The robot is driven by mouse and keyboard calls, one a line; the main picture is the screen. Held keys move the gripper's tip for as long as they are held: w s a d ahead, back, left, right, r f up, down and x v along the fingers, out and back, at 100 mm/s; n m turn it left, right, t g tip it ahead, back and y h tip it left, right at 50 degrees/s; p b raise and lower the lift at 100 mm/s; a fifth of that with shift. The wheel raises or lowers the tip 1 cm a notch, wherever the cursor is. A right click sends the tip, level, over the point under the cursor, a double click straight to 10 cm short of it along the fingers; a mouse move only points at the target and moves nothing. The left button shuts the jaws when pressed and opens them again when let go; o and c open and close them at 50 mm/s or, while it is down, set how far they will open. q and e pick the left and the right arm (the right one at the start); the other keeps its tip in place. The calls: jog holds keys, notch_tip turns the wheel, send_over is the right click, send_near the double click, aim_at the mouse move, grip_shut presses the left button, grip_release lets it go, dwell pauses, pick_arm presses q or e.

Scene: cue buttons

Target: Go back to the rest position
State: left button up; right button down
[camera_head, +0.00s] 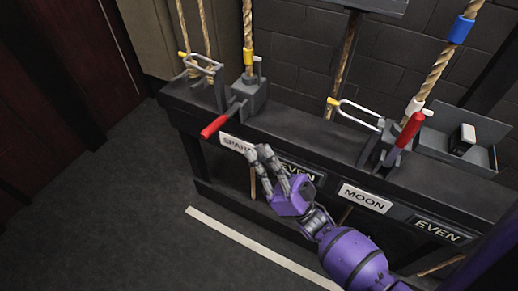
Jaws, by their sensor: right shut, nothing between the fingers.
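My right gripper (259,154) reaches in from the lower right on a purple arm. Its grey fingers are shut and empty, in front of the rail's front face, beside the sign "SPAR…" (236,143), whose right end they cover. A red-handled lever (214,125) sticks out toward the lower left, above and left of the fingers and apart from them. A second red-handled lever (411,129) stands nearly upright at the right. My left gripper is not in view.
A long black rail (300,134) carries rope locks and ropes (439,70). Signs "MOON" (365,197) and "EVEN" (437,230) hang on its front. An open box (440,146) holds a small dark-and-white object (462,139). Dark floor (110,220) at left is clear.

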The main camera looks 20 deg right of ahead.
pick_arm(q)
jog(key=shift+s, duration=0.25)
